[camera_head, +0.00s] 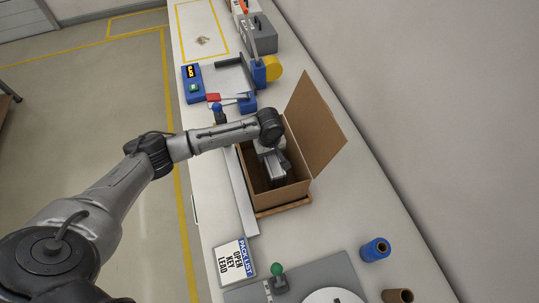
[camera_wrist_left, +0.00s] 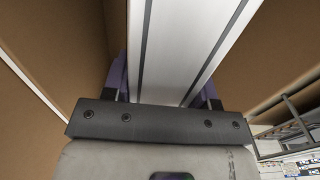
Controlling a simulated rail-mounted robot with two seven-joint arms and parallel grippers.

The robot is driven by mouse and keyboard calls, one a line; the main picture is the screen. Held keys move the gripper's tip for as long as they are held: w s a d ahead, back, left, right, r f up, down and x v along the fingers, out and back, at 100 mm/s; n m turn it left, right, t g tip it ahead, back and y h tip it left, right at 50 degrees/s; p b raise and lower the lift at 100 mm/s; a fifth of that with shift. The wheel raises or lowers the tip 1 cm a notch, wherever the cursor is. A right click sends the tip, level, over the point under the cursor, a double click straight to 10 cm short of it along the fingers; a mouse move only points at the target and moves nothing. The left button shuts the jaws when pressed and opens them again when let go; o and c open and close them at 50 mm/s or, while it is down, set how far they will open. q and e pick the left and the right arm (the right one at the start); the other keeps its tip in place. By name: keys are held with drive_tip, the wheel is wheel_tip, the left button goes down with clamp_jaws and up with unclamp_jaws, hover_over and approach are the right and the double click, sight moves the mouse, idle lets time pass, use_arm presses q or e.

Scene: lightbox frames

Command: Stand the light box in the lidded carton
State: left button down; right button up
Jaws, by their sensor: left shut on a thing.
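The lidded carton (camera_head: 283,197) is a brown box standing on the bench, with its tall lid (camera_head: 315,125) raised open on the right. My left gripper (camera_head: 275,168) reaches down into the carton's opening. In the left wrist view, its fingers (camera_wrist_left: 163,92) are shut on the light box (camera_wrist_left: 176,45), a pale piece with dark lines along it. Brown carton walls (camera_wrist_left: 60,40) rise on both sides there. The light box's lower end and any contact with the carton floor are hidden. My right gripper is not in view.
A pack list card (camera_head: 234,262) lies in front of the carton, near a grey mat (camera_head: 262,290) with a green-knobbed tool. A blue roll (camera_head: 376,249) stands at the right. Behind are a blue device (camera_head: 192,84) and a yellow tape roll (camera_head: 273,68). A wall runs along the right.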

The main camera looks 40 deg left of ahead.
use_arm(q)
drive_tip(key=shift+f, duration=0.6)
drive_tip(key=shift+c, duration=2.1)
unclamp_jaws()
wheel_tip(320, 180, up, 12)
drive_tip(key=shift+r+p, duration=0.15)
drive_tip(key=shift+p, duration=0.15)
